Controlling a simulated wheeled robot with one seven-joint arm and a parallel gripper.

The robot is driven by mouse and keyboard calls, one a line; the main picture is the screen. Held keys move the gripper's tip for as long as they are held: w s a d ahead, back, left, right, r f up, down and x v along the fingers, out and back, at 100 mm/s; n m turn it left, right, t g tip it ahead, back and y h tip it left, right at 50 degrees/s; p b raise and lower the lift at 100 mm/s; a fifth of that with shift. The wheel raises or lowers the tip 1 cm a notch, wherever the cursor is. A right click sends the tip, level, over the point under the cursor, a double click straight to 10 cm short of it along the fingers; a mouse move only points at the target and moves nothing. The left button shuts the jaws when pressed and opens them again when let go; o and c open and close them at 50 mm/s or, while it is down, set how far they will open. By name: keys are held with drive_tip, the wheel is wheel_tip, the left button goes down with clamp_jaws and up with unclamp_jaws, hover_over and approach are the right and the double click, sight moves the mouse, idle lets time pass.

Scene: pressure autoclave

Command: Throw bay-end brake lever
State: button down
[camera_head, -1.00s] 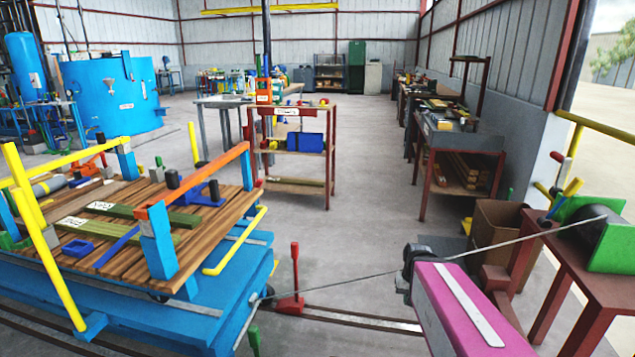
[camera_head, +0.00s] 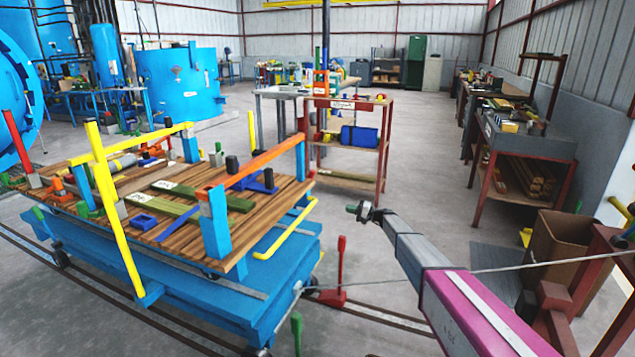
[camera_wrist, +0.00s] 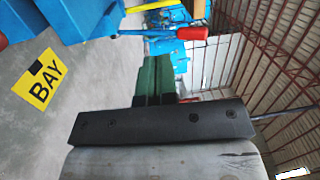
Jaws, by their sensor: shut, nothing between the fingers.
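A red lever (camera_head: 341,258) stands upright from a red base (camera_head: 332,297) on the floor, by the rail at the right end of the blue cart (camera_head: 200,290). No label on it is readable, so I cannot tell whether it is the bay-end brake lever. My gripper (camera_head: 360,209) is shut and empty, in the air up and right of this lever in the head view, apart from it. In the wrist view its green fingers (camera_wrist: 154,78) are together.
The cart has a wooden deck with green and blue parts and yellow rails (camera_head: 115,205). A taut cable (camera_head: 550,262) passes by my arm. A red shelf rack (camera_head: 347,145) stands behind. A cardboard box (camera_head: 555,255) is at right. Floor between rack and cart is clear.

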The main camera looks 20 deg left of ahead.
sight(312, 176)
drive_tip(key=w+a+r+m+t+y, duration=0.1)
drive_tip(key=w+a+y, duration=0.3)
drive_tip(key=w+a, duration=0.3)
drive_tip(key=w, duration=0.3)
drive_tip(key=shift+a+r+t, duration=0.3)
drive_tip(key=shift+a+r, duration=0.05)
drive_tip(key=s+x, duration=0.1)
drive_tip(key=x, duration=1.3)
drive_tip(key=shift+w, duration=0.5)
drive_tip(key=shift+w+a+r+h, duration=0.1)
drive_tip(key=shift+a+r+h, duration=0.35)
drive_tip(key=shift+a, duration=0.3)
drive_tip(key=shift+w+a+r+h, duration=0.1)
drive_tip(key=shift+a+r+h, duration=0.3)
drive_tip(key=shift+a, duration=0.35)
drive_tip(key=v, duration=1.4)
drive_tip(key=shift+f, duration=0.15)
